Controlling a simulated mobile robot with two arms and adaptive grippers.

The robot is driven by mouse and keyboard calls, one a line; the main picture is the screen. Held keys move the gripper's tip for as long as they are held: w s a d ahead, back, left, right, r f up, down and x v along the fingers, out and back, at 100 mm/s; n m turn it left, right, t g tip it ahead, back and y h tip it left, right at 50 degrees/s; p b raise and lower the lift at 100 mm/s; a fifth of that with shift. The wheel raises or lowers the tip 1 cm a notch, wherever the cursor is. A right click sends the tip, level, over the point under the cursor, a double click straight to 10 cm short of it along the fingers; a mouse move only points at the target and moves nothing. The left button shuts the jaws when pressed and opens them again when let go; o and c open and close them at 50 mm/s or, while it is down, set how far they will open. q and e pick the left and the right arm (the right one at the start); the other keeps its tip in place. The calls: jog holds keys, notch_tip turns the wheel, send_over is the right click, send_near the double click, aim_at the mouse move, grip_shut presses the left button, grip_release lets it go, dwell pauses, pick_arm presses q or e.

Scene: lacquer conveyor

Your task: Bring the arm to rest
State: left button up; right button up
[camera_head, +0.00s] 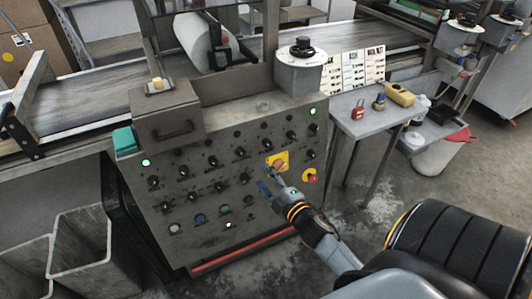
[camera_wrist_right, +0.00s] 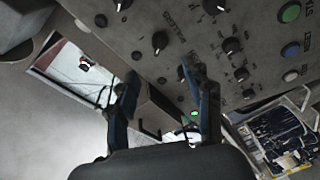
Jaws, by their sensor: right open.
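My right arm (camera_head: 335,252) reaches in from the lower right of the head view. Its right gripper (camera_head: 271,178) is in front of the grey control panel (camera_head: 225,178), near the round orange-red button on a yellow plate (camera_head: 278,161). In the right wrist view the two fingers of the gripper (camera_wrist_right: 160,72) stand apart with nothing between them. The panel's knobs (camera_wrist_right: 160,40) show beyond the fingertips. I cannot tell whether a finger touches the panel. My left gripper is out of view.
A small red button on a yellow ring (camera_head: 310,178) is right of the gripper. A grey side table (camera_head: 372,122) holds padlocks and a yellow device (camera_head: 399,94). A conveyor (camera_head: 75,92) runs behind the panel. Open floor (camera_head: 385,200) lies to the right.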

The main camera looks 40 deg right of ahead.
dwell(0.3)
jog(key=s+a+f+m+g, duration=0.2)
jog(key=s+f+g, duration=0.15)
jog(key=f, duration=0.65)
jog(key=s+a+f+m+g, duration=0.2)
jog(key=s+f, duration=0.3)
jog(key=f, duration=0.5)
jog(key=s+a+f+m+g, duration=0.25)
jog(key=s+f, duration=0.25)
jog(key=f, duration=0.5)
jog(key=s+a+f+m+g, duration=0.1)
jog(key=s+a+f+g, duration=0.1)
jog(key=s+f, duration=0.3)
jog(key=s+a+f+m+g+y, duration=0.1)
jog(key=s+f, duration=0.4)
jog(key=s, duration=0.8)
jog(key=s+a+f+m+g, duration=0.2)
jog(key=s+f+g, duration=0.3)
jog(key=s, duration=0.4)
jog(key=shift+s+a+f+p, duration=0.15)
jog(key=shift+a+p, duration=0.2)
jog(key=shift+a, duration=0.45)
